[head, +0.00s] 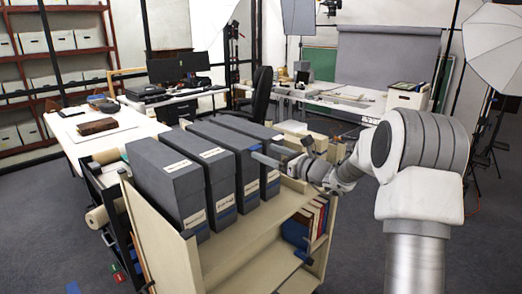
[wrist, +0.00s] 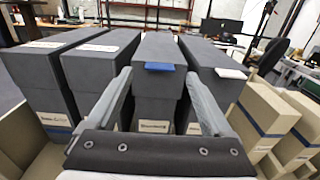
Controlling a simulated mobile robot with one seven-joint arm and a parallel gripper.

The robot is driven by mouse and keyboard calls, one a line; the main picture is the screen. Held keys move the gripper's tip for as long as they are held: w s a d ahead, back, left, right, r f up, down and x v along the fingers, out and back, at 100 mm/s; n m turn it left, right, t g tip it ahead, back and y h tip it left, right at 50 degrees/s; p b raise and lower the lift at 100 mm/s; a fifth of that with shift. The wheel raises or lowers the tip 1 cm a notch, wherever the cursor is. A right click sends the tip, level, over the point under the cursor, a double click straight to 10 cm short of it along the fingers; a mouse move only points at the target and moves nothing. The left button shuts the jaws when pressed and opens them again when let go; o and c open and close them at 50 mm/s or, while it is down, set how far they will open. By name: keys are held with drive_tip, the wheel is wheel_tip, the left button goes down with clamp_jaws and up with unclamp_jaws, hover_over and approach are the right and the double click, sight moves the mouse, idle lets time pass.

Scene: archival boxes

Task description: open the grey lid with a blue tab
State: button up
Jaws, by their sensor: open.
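Several dark grey archival boxes stand upright in a row on the cart. In the wrist view, the third from the left has a grey lid (wrist: 158,47) with a blue tab (wrist: 165,66) at its front edge. The lid looks closed on the box body (wrist: 153,111). My gripper (wrist: 159,75) is open and empty, its two fingers spread to either side of the tab and pointing at the box front. In the head view, my gripper (head: 264,155) is at the front of the right-hand boxes, partly hiding them. I cannot tell whether the fingers touch anything.
The box to the right has a lid with a white tab (wrist: 232,73). The cream cart (head: 250,245) has a raised end panel and books (head: 313,220) on a lower shelf. Beige boxes (wrist: 265,113) stand on the right in the wrist view.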

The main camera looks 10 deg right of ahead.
drive_tip(key=shift+x, duration=1.65)
clamp_jaws()
